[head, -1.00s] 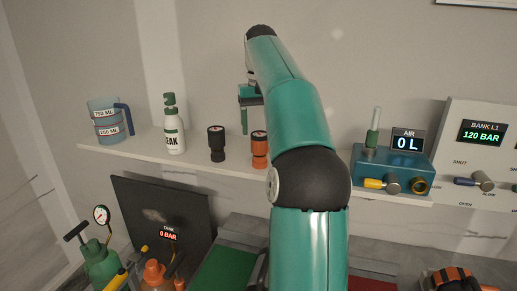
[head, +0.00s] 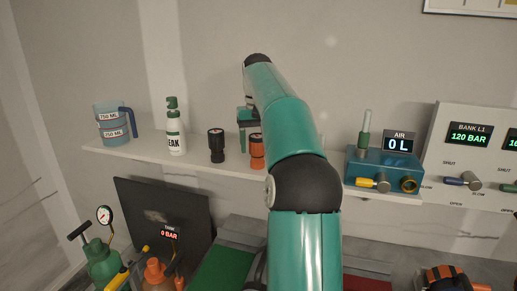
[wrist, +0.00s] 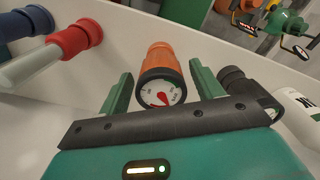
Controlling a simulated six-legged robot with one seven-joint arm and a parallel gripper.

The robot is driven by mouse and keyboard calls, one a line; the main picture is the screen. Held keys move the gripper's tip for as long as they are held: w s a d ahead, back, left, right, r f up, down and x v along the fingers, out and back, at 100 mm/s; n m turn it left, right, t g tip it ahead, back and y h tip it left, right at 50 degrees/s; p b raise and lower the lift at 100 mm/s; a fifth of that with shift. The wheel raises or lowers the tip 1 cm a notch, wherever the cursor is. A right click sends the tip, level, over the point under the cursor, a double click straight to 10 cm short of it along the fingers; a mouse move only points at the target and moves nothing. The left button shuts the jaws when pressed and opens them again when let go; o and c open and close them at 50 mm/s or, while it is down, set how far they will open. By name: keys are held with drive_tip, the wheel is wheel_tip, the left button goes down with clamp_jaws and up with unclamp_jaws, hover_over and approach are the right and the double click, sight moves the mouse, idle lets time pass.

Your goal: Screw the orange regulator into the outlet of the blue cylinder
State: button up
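The orange regulator (head: 256,152) stands upright on the shelf, partly behind my arm in the head view. In the wrist view the orange regulator (wrist: 160,62) shows its round dial face with a red needle. My gripper (wrist: 162,88) is open, with one green finger on each side of the regulator. Gaps show between fingers and regulator, so it is not clamped. In the head view my gripper (head: 246,135) is low beside the regulator, mostly hidden by my arm. I cannot make out a blue cylinder or its outlet in either view.
A black regulator (head: 217,147) stands close to the left, then a white bottle (head: 175,130) and a measuring jug (head: 111,124). A blue box (head: 384,170) with valves is to the right. Red (wrist: 75,40) and dark blue (wrist: 30,22) fittings show in the wrist view.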

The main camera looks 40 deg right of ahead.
sight(257, 135)
drive_tip(key=c, duration=1.1)
drive_tip(key=shift+o, duration=0.2)
drive_tip(key=shift+r, duration=0.1)
drive_tip(key=shift+r, duration=0.65)
drive_tip(key=shift+r, duration=1.05)
drive_tip(key=shift+r, duration=0.75)
